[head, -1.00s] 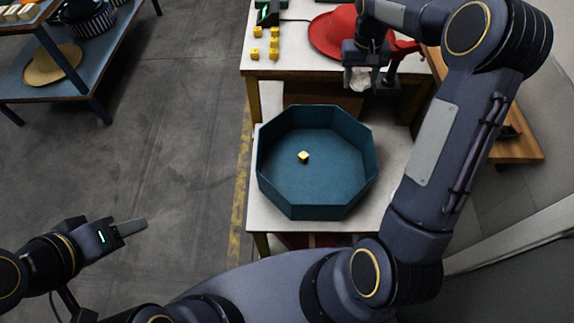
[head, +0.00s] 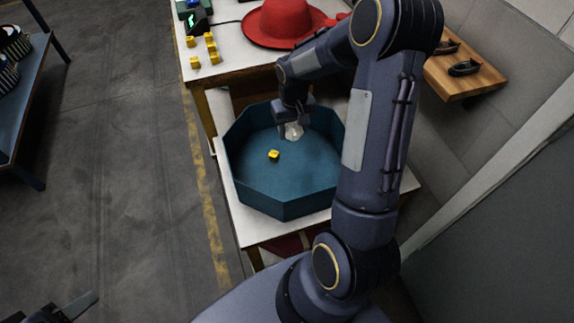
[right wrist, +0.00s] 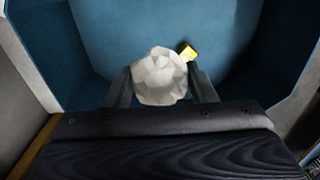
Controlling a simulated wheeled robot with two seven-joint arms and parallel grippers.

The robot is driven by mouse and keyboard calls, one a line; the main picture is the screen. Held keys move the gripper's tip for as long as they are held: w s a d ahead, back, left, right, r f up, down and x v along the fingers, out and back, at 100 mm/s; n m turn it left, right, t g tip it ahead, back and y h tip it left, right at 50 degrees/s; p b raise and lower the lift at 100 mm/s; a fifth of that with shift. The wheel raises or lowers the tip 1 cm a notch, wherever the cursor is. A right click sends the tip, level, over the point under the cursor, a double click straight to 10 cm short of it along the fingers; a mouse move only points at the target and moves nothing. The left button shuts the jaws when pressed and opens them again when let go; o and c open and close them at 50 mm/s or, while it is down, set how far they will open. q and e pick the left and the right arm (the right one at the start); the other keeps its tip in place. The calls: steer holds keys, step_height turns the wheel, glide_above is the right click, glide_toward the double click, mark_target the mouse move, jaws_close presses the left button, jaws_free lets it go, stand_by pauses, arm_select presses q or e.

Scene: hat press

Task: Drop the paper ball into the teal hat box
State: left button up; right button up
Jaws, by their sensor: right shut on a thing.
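The teal hat box (head: 285,207) is an open octagonal box on a white table in the head view. Its blue floor also shows in the right wrist view (right wrist: 115,35). My right gripper (head: 293,124) is over the far part of the box, pointing down. It is shut on the white crumpled paper ball (right wrist: 160,77), which also shows in the head view (head: 294,132). I cannot tell its exact height above the floor. My left gripper (head: 78,305) is at the bottom left of the head view, away from the box; its jaw state is unclear.
A small yellow block (head: 273,155) lies on the box floor. A red hat (head: 284,22) and several yellow blocks (head: 211,46) are on the white table behind. A wooden shelf (head: 464,70) is at the right. Open floor (head: 110,150) lies to the left.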

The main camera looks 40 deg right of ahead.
step_height(320, 180, down, 2)
steer(key=shift+f+b, duration=0.2)
steer(key=shift+b, duration=0.35)
steer(key=o, duration=1)
steer(key=shift+r, duration=3.95)
